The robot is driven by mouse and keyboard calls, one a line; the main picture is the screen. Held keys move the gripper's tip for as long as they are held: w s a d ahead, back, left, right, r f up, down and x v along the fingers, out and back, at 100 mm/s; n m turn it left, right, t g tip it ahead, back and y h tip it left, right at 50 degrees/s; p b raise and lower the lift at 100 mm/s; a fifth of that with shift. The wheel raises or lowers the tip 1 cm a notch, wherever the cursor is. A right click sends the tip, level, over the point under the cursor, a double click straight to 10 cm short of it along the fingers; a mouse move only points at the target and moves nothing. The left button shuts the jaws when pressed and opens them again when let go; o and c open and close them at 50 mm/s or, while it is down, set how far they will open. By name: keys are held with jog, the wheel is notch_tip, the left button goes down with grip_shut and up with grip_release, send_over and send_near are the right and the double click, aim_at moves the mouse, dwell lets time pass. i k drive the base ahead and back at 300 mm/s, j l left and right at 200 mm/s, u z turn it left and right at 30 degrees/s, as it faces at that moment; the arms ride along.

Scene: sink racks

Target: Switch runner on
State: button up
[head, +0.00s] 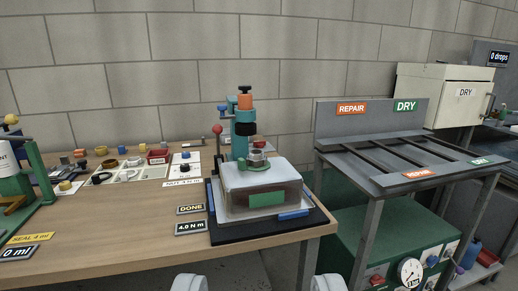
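My gripper (258,284) shows at the bottom edge as two pale fingertips set wide apart. It is open with nothing between the fingers, in front of the workbench. No thing in view is labelled as a runner. A green machine (385,232) stands below the sloped rack at the right. Its front has a round white gauge (410,271), a red control (376,280) at the left and a blue knob (432,261) at the right. The lower part of this front is cut off by the picture edge, and I cannot tell any switch position.
The wooden workbench (130,225) carries a grey-topped block (262,178) on a black mat under a teal and orange tool (246,117). Several small parts lie at the back left. The sloped rack (440,153) has REPAIR and DRY labels. A cream DRY cabinet (440,90) stands behind.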

aim_at(259, 144)
jog(key=i+z, duration=0.25)
jog(key=i, duration=1.45)
